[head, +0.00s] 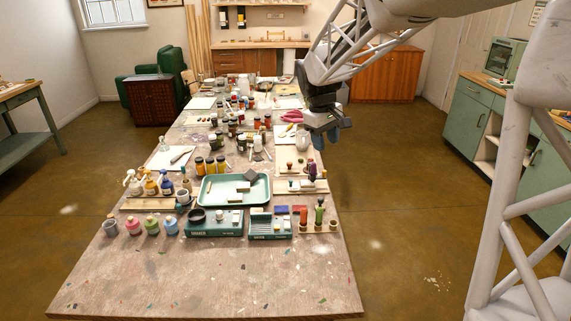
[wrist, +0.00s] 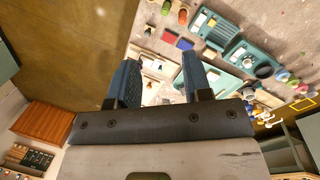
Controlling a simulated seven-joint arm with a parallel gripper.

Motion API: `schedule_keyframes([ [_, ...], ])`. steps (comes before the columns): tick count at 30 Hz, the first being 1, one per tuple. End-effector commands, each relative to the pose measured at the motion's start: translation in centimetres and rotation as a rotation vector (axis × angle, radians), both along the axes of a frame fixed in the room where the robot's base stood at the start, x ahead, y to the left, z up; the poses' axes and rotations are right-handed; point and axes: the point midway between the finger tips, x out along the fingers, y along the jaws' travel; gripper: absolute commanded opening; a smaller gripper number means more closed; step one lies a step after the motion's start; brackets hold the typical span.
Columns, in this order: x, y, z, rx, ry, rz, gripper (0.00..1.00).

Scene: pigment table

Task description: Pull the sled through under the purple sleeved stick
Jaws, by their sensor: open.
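My gripper (head: 326,138) is open and empty, high above the right edge of the long table. In the wrist view its two blue fingers (wrist: 161,64) are spread apart with nothing between them. A small purple-topped upright piece (head: 312,171), probably the purple sleeved stick, stands on a pale wooden board (head: 301,186) at the table's right edge, below and nearer than my gripper. Small pieces stand or lie around it on that board. I cannot tell which of them is the sled. In the wrist view the fingers partly cover the pale boards.
A green tray (head: 208,198) with blocks lies left of the board. Two teal boxes (head: 216,229) and a rack with red and green bottles (head: 318,226) stand nearer. Jars and bottles crowd the table's middle.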

Motion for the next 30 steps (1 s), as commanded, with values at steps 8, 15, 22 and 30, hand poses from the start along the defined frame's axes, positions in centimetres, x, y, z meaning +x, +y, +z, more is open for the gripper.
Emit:
schedule_keyframes([
  [8, 6.0, 1.4, -2.6, -0.027, 0.046, 0.086, 0.45],
  [15, 10.9, 2.7, -5.3, -0.05, 0.084, 0.16, 0.45],
  [22, 15.3, 4.0, -8.3, -0.072, 0.123, 0.233, 0.45],
  [30, 20.3, 5.6, -12.3, -0.095, 0.168, 0.315, 0.45],
])
